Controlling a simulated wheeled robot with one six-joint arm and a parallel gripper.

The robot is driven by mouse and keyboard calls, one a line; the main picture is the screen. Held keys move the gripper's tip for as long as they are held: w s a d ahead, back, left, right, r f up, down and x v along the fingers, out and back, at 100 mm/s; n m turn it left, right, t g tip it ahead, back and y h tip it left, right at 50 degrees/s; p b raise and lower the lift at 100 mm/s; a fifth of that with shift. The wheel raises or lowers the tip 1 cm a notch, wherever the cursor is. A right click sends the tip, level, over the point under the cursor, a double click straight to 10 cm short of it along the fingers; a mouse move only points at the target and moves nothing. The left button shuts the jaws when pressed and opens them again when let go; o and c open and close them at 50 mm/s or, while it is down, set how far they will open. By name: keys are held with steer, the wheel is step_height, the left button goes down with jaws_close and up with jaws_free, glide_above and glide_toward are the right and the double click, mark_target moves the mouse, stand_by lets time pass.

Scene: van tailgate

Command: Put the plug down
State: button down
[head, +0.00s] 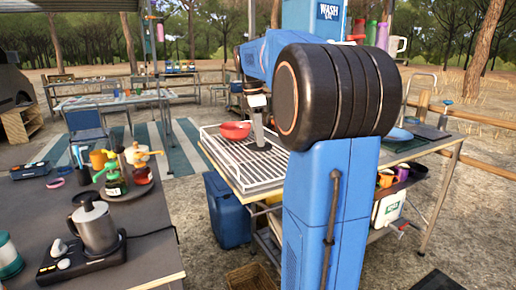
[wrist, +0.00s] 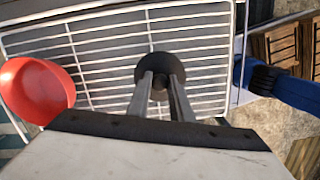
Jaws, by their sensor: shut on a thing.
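The plug (wrist: 158,66) is a black round disc with a small knob on top. My gripper (wrist: 160,84) is shut on its knob in the wrist view. The plug is over the white wire rack (wrist: 105,62), to the right of a red bowl (wrist: 38,92). In the head view my gripper (head: 258,136) points down over the rack (head: 222,158), with the dark plug (head: 258,147) at its tips, beside the bowl (head: 235,131). The plug is at or just above the wires; I cannot tell whether it touches them. My arm hides part of the table to the right.
A grey table (head: 150,250) at the left front carries a kettle (head: 95,226) and a tray with bottles. A blue bin (head: 228,210) stands below the rack. Bare wires lie around the plug.

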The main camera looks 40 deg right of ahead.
steer(key=shift+f, duration=2.05)
steer(key=shift+f, duration=0.15)
steer(key=c, duration=1.6)
jaws_free()
